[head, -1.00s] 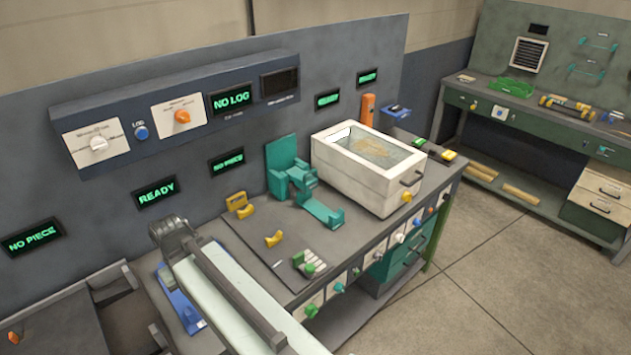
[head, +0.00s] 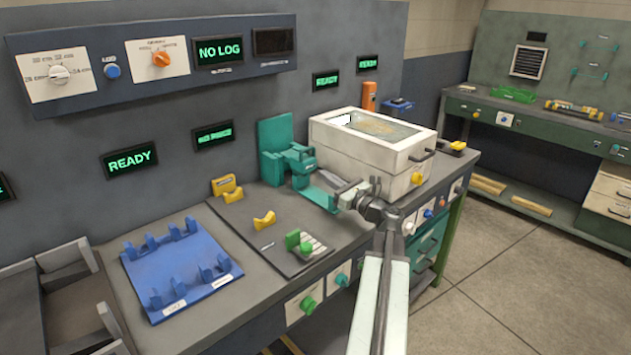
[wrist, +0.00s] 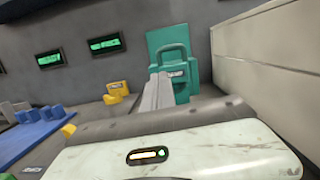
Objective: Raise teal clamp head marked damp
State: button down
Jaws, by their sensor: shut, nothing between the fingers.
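The teal clamp stands at the back of the bench against the wall, with a tall back plate (head: 275,135) and a rounded clamp head (head: 301,162) in front of it. In the wrist view the clamp head (wrist: 174,58) is a teal loop with a small white label, too blurred to read. A low teal arm or cradle (head: 322,198) reaches forward below it. My gripper (head: 345,192) is shut and empty, just in front and to the right of the clamp. In the wrist view my gripper (wrist: 158,88) points at the clamp head; whether it touches cannot be told.
A white box (head: 375,150) with a glass top stands close to the right of the clamp. Yellow blocks (head: 226,187) and a green-knobbed fixture (head: 298,241) lie left and in front. A blue rack (head: 180,268) is further left. Wall displays read READY and NO LOG.

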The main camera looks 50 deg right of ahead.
jog(key=shift+s+d+r+m+h, duration=0.25)
jog(key=shift+s+d+m+h, duration=0.4)
jog(key=shift+s+d, duration=0.3)
jog(key=w+r+p, duration=0.2)
jog(key=w, duration=0.8)
jog(key=shift+d, duration=0.35)
jog(key=shift+w, duration=0.1)
